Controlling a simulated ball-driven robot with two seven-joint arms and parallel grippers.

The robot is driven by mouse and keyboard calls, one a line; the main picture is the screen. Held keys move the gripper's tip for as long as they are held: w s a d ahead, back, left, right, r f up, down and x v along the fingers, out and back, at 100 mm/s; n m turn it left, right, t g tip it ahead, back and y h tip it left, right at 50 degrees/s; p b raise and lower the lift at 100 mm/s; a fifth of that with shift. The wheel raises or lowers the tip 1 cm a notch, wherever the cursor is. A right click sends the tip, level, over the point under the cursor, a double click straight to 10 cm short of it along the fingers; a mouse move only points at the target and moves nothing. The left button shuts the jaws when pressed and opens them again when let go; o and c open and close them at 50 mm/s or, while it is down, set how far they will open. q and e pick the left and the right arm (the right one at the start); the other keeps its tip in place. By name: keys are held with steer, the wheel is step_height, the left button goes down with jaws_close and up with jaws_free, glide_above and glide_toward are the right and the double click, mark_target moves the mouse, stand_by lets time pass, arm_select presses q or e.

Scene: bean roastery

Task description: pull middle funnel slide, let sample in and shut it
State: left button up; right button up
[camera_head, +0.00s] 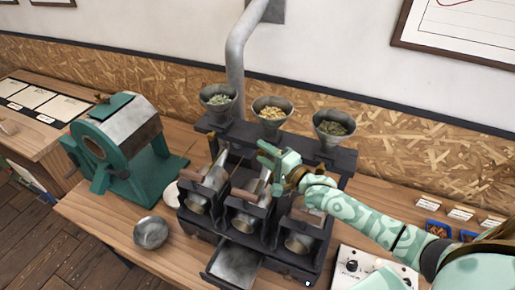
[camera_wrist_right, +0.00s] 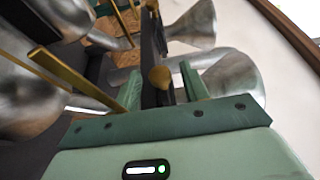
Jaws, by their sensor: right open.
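Three metal funnels stand in a row on the dark roaster rack (camera_head: 225,130). The middle funnel (camera_head: 272,125) holds yellowish beans. My right gripper (camera_head: 268,155) is just below and in front of the middle funnel. In the right wrist view my right gripper (camera_wrist_right: 163,88) is open, with a rounded brass-coloured knob (camera_wrist_right: 160,77) between its fingers. The knob sits at the end of a dark bar, which looks like a funnel slide; I cannot tell whether the fingers touch it. The slide is hidden by my gripper in the head view. My left gripper is not in view.
The left funnel (camera_head: 217,104) and right funnel (camera_head: 333,140) also hold beans. Below are several metal drums with wooden handles and a pulled-out metal tray (camera_head: 235,265). A metal bowl (camera_head: 151,232) and a green machine (camera_head: 125,140) stand at left.

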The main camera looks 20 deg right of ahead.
steer(key=shift+x, duration=1.65)
jaws_close()
steer(key=s+a+p, duration=0.2)
steer(key=shift+s+a, duration=0.2)
steer(key=shift+a, duration=0.05)
jaws_free()
steer(key=shift+r, duration=0.1)
